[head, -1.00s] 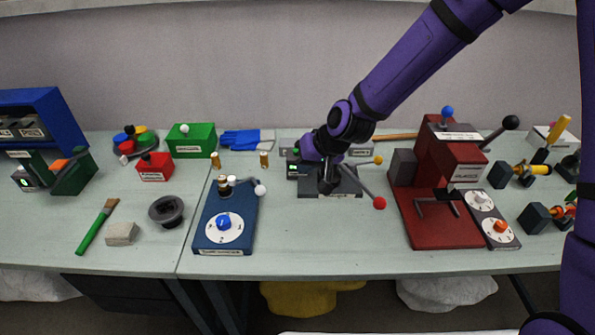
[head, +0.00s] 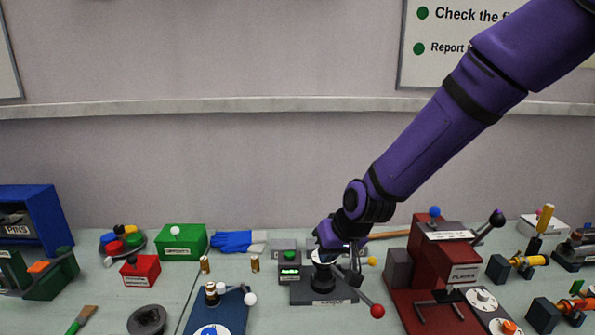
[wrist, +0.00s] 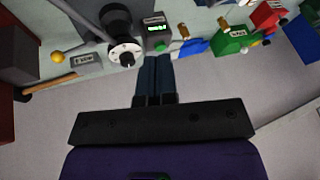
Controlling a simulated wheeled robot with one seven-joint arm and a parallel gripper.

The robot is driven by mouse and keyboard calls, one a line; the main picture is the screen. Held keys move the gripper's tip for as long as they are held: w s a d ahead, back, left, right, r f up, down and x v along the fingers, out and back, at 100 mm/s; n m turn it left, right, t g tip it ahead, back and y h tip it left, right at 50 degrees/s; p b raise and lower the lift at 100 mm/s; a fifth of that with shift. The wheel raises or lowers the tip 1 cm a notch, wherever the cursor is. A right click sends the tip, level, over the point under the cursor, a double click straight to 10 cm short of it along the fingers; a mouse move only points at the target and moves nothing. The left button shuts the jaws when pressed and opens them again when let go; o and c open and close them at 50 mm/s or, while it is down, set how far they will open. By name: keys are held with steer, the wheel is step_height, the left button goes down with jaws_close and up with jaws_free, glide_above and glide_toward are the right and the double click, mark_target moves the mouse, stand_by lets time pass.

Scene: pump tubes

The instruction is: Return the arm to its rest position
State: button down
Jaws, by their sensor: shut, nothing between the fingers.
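My purple arm reaches down from the upper right in the head view. My gripper (head: 345,262) is at the grey gauge device (head: 322,290) with the green display, in front of or above its back part. In the wrist view my gripper (wrist: 155,58) shows its two dark fingers side by side, shut with nothing between them. The device's round white dial (wrist: 125,55) and its green display (wrist: 156,29) lie just beyond the fingertips. I cannot tell whether the fingers touch the device.
A red press (head: 447,262) stands to the right and a blue base with a dial (head: 235,312) to the left. A lever with a red ball (head: 377,311) sticks out before the device. Green (head: 181,243) and red (head: 141,271) boxes stand further left.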

steer(key=s+d+r+m+t+h, duration=0.1)
steer(key=s+d+r+h, duration=0.1)
steer(key=s+d+r, duration=0.45)
steer(key=s+d+r+h, duration=0.1)
steer(key=s+d+r, duration=0.2)
steer(key=d+r, duration=0.55)
steer(key=s+d+r+m, duration=0.1)
steer(key=s+d+r, duration=0.2)
steer(key=s, duration=0.4)
steer(key=s+d+r+m+h, duration=0.1)
steer(key=s+d+r, duration=0.2)
steer(key=s+d, duration=0.3)
steer(key=shift+s, duration=1.1)
